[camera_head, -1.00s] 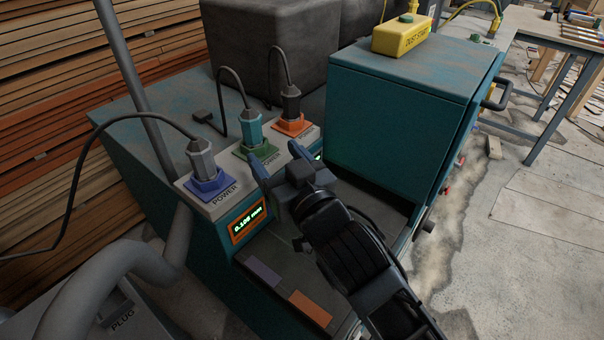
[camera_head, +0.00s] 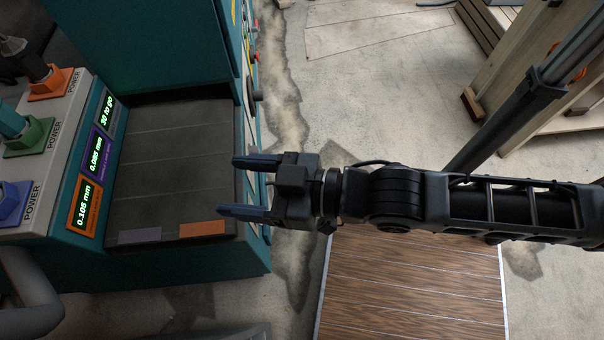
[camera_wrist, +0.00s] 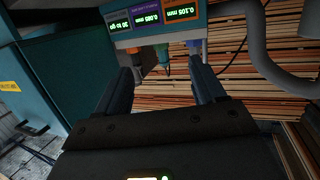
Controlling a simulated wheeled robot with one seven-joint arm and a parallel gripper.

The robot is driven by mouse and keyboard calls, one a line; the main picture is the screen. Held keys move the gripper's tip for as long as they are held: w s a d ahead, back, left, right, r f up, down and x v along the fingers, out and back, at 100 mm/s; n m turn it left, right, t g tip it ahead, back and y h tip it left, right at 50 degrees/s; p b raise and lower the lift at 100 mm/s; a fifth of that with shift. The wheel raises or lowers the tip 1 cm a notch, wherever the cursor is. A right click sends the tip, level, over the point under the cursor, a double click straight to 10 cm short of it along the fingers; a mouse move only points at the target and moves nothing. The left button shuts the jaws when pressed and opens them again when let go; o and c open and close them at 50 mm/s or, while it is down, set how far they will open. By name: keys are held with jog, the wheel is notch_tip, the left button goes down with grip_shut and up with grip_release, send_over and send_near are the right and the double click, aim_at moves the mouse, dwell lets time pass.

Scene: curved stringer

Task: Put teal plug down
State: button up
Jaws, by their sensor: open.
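The teal plug (camera_head: 12,122) stands in the green socket (camera_head: 30,138) at the left edge of the head view, partly cut off by the frame. In the wrist view, which is upside down, the teal plug (camera_wrist: 164,66) shows small between the fingertips but well beyond them. My gripper (camera_head: 230,186) is open and empty, to the right of the sockets and over the right edge of the dark bed. In the wrist view my gripper (camera_wrist: 162,70) has its two fingers wide apart with nothing between them.
The dark plug (camera_head: 38,66) is at the orange socket (camera_head: 50,84); the blue socket (camera_head: 12,204) is nearest. Lit readouts (camera_head: 84,205) face the dark bed (camera_head: 170,170). A teal cabinet (camera_head: 170,45) stands behind. A wood-look board (camera_head: 412,285) lies on the floor below my arm.

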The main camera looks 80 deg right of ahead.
jog(key=s+r+g, duration=0.1)
jog(key=s+r, duration=0.2)
jog(key=s, duration=0.9)
jog(key=shift+d+r, duration=0.25)
jog(key=shift+d, duration=0.2)
jog(key=shift+s, duration=0.1)
